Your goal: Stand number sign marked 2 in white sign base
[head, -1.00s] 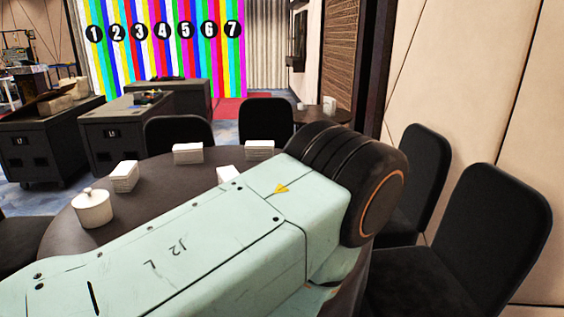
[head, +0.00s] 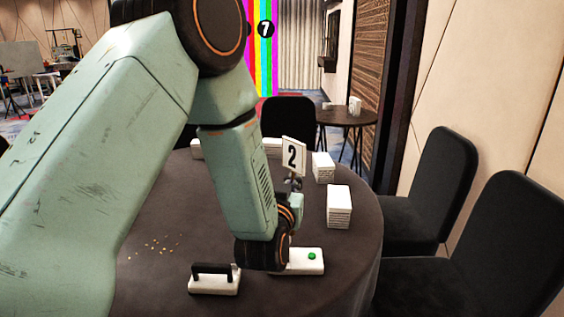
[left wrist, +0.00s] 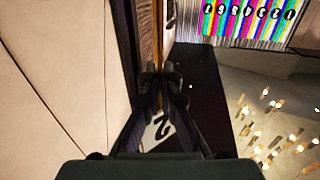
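The number sign marked 2 (head: 293,156) is a white card with a black 2, upright and slightly tilted above the table in the head view. My left gripper (head: 296,184) points upward just under the card and is shut on the sign's lower part. In the left wrist view the fingers (left wrist: 152,82) are close together, and the sign's 2 (left wrist: 162,127) shows between them. A low white block with a green dot (head: 308,262), which looks like the white sign base, lies on the table, its left end hidden behind my left wrist. My right gripper is not in view.
The round dark table (head: 345,270) holds a white block with a black handle (head: 214,281), scattered crumbs (head: 160,245) and white stacks (head: 339,206) at the right. Black chairs (head: 445,185) stand close on the right.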

